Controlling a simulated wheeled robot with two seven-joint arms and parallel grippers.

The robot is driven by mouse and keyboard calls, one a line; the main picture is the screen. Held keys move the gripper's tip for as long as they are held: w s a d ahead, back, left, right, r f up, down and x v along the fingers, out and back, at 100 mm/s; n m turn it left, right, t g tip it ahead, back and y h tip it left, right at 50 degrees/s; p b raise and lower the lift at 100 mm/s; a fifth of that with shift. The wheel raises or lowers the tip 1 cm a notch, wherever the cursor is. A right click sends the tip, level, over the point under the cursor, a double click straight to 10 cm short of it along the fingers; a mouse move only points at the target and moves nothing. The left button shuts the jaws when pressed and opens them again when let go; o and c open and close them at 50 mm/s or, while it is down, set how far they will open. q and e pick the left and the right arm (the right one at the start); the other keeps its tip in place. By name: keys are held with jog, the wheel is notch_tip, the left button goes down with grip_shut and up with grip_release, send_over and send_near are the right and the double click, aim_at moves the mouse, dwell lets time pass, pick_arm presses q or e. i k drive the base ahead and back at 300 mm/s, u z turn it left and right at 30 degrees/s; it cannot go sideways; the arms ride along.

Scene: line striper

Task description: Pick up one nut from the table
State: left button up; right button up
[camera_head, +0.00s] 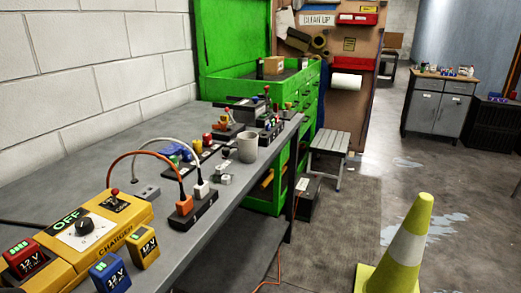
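The grey workbench table (170,250) runs along the left wall. Two small grey metal pieces near its right edge, in front of the grey mug (247,148), look like nuts. The nearer piece (225,180) lies just in front of the farther one (222,167). They are too small for me to make out their holes or exact shape. Neither of my grippers is in view.
A yellow charger (95,240) and battery packs fill the near end of the table. A power strip (193,210) with orange and white plugs lies beside the pieces. A green tool cabinet (235,40), grey stool (330,143) and yellow cone (400,250) stand around.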

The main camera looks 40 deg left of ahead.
aim_at(219, 170)
jog(key=i, duration=1.05)
jog(key=u, duration=2.35)
